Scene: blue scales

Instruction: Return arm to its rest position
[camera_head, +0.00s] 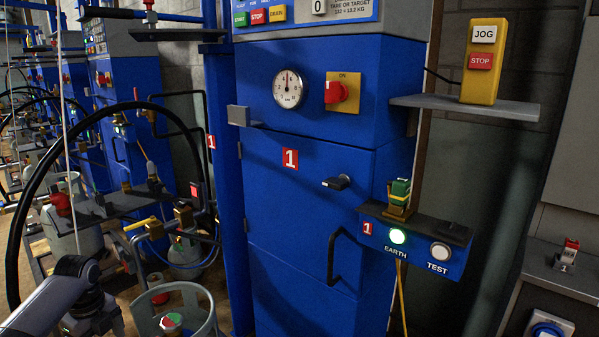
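Part of my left arm (60,295) comes in at the lower left corner, grey and dark, with a joint bent downward. Its gripper fingers do not show. My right arm and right gripper do not show.
A blue scale cabinet (310,200) stands in the middle, its door shut. An earth/test box (415,240) with a lit green lamp juts out at right. A yellow jog/stop box (483,62) stands on a shelf. Hoses and a gas cylinder (70,225) crowd the left.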

